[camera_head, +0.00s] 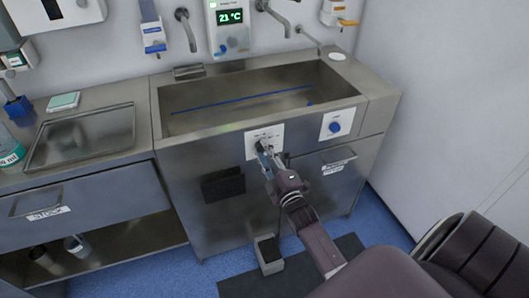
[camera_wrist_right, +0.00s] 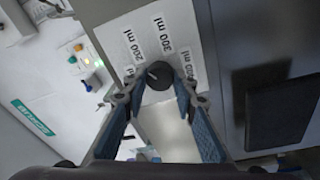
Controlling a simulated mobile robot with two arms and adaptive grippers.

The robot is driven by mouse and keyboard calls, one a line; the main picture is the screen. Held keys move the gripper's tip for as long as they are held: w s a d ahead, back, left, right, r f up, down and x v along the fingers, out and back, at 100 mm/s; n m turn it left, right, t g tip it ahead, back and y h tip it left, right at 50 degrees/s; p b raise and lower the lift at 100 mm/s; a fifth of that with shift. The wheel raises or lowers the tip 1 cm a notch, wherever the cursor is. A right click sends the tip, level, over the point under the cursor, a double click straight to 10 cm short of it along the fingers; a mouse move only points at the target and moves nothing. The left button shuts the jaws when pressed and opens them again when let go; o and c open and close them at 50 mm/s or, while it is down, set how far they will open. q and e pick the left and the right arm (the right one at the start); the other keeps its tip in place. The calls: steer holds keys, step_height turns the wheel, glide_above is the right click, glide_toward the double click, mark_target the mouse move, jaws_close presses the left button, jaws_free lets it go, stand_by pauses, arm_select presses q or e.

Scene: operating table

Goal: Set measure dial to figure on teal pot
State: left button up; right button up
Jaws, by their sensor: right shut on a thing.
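The measure dial is a dark round knob (camera_wrist_right: 158,76) on a white plate (camera_wrist_right: 140,45) marked "200 ml", "300 ml" and other partly hidden figures. A small pale mark shows on the knob's upper left, but I cannot tell exactly which figure it points to. In the head view the plate (camera_head: 252,144) is on the steel sink front. My right gripper (camera_head: 264,149) is shut on the dial, its blue-padded fingers on either side in the wrist view (camera_wrist_right: 158,84). My left gripper is out of view.
A steel sink (camera_head: 180,125) is above the dial. A second plate with a blue knob (camera_head: 336,127) is to the right. A steel tray (camera_head: 80,138) lies on the left counter. A dark padded shape fills the lower right.

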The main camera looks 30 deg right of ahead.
steer(key=m+h, duration=0.1)
steer(key=m, duration=0.6)
steer(key=shift+a+p, duration=0.1)
steer(key=shift+p, duration=0.25)
steer(key=m, duration=0.3)
steer(key=m+h+p, duration=0.1)
steer(key=m, duration=0.3)
steer(key=shift+a+g, duration=0.1)
steer(key=shift+g, duration=0.2)
steer(key=m+p, duration=0.1)
steer(key=m, duration=0.2)
steer(key=m+p, duration=0.1)
steer(key=m, duration=0.3)
steer(key=shift+g+h, duration=0.3)
steer(key=shift+h, duration=0.1)
steer(key=m+p, duration=0.1)
steer(key=m, duration=0.4)
steer(key=shift+m+g, duration=0.3)
steer(key=shift+a, duration=0.1)
steer(key=o, duration=1.2)
steer(key=shift+r, duration=0.1)
steer(key=shift+c, duration=0.2)
